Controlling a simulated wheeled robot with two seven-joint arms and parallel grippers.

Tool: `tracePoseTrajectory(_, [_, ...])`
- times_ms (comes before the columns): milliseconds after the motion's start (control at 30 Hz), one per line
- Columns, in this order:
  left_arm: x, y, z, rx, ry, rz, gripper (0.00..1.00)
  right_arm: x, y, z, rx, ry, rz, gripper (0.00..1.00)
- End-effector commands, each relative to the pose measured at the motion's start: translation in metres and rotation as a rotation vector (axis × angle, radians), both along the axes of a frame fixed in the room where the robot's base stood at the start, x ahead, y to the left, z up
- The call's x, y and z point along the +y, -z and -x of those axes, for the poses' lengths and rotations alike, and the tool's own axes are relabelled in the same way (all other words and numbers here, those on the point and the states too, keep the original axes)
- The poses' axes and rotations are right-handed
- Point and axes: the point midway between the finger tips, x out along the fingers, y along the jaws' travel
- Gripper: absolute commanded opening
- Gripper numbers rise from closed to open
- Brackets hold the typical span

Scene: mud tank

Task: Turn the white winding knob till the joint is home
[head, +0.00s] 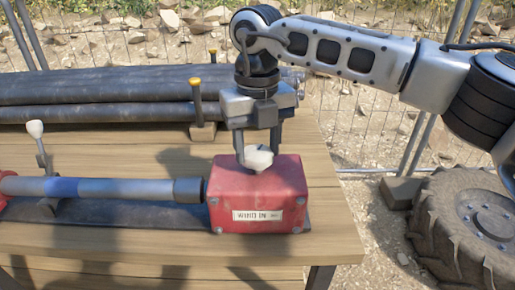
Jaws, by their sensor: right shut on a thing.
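A grey pipe with a blue band (110,189) lies level to the left of the box. Its right end has a darker collar (188,191) close to the box's left side; a narrow dark gap seems to show between them. My left gripper is not in view.
A white-tipped lever (36,130) stands at the left above the pipe. Behind lie long dark pipes (110,85) and a yellow-capped post (196,100). The wooden bench (330,235) ends right of the box. A tyre (465,225) and wire fence stand beyond.

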Motion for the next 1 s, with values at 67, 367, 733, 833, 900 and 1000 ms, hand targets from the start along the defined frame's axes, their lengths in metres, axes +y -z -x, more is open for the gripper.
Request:
tracePoseTrajectory(67, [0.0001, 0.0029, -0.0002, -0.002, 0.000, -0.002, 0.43, 0.0003, 0.0007, -0.0002, -0.001, 0.058, -0.001, 0.26])
tracePoseTrajectory(367, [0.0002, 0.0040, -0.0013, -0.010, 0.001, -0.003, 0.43, 0.0004, -0.0002, -0.0004, -0.002, 0.216, -0.002, 0.26])
tracePoseTrajectory(733, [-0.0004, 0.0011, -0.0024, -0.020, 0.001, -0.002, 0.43, 0.0002, -0.0010, -0.0005, -0.002, 0.274, -0.002, 0.26])
tracePoseTrajectory(833, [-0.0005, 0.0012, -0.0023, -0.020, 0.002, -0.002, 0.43, 0.0002, -0.0011, -0.0005, -0.002, 0.274, -0.002, 0.26])
tracePoseTrajectory(900, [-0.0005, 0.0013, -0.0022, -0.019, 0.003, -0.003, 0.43, 0.0001, -0.0011, -0.0005, -0.002, 0.274, -0.002, 0.26])
tracePoseTrajectory(1000, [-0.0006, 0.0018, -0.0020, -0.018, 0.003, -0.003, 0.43, 0.0001, -0.0011, -0.0006, -0.002, 0.273, -0.002, 0.26])
